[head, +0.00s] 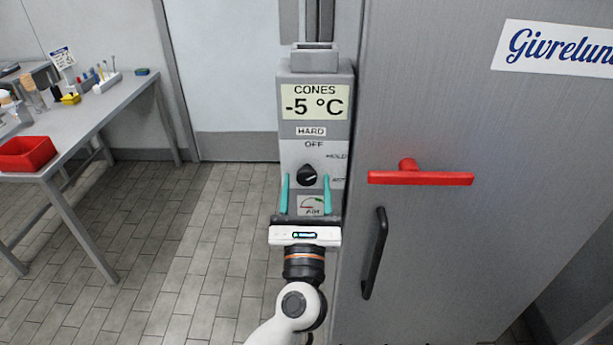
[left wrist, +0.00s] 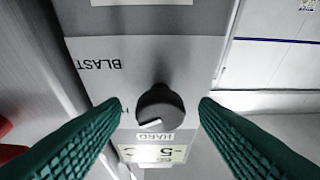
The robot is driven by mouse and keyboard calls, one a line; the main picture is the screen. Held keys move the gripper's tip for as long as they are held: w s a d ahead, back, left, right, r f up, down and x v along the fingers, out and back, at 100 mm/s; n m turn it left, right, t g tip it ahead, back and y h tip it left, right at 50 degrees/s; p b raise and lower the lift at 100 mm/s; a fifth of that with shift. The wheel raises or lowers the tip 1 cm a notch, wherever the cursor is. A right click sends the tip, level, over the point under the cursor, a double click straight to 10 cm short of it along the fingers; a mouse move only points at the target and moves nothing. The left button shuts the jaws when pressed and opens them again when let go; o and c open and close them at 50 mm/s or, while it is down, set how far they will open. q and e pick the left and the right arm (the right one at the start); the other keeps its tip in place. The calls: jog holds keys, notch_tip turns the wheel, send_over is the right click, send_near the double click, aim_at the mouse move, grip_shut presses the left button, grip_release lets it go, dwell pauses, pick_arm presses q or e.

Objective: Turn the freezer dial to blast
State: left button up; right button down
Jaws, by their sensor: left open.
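The freezer dial (head: 307,175) is a round black knob on the grey control box, below the word OFF. HOLD and a partly covered label ending in AST stand to its right. In the left wrist view the dial (left wrist: 160,107) sits centred between the fingers, its white mark pointing down and left; the BLAST label (left wrist: 99,66) is up and left of it. My left gripper (head: 306,180) is open, with one teal finger on each side of the dial. I cannot tell whether the fingers touch it. My right gripper is not in view.
The control box (head: 316,75) reads CONES -5 °C. Just to its right, the grey freezer door (head: 430,120) carries a red bar handle (head: 421,178) and a black handle (head: 375,253). A table (head: 105,103) with a red bin (head: 27,154) stands left. The tiled floor between is clear.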

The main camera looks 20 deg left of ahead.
pick_arm(q)
jog(key=shift+w+a+r, duration=0.15)
jog(key=shift+w+r, duration=0.05)
jog(key=shift+w, duration=0.2)
jog(key=c, duration=1)
jog(key=shift+o, duration=0.2)
jog(key=shift+r+m+h+p, duration=0.15)
jog(key=shift+m+h+p, duration=0.45)
jog(key=shift+m+p, duration=0.6)
jog(key=m+h+p, duration=0.2)
jog(key=m+p, duration=0.2)
jog(key=m+h+p, duration=0.2)
jog(key=m+p, duration=0.2)
jog(key=m+g+h+p, duration=0.1)
jog(key=m+p, duration=0.3)
jog(key=shift+s+a+r+h+p, duration=0.2)
jog(key=shift+a+h+p, duration=0.1)
jog(key=shift+h, duration=0.1)
jog(key=shift+f+m+h+p, duration=0.15)
jog(key=shift+m+h+p, duration=0.15)
jog(key=shift+m+p, duration=0.7)
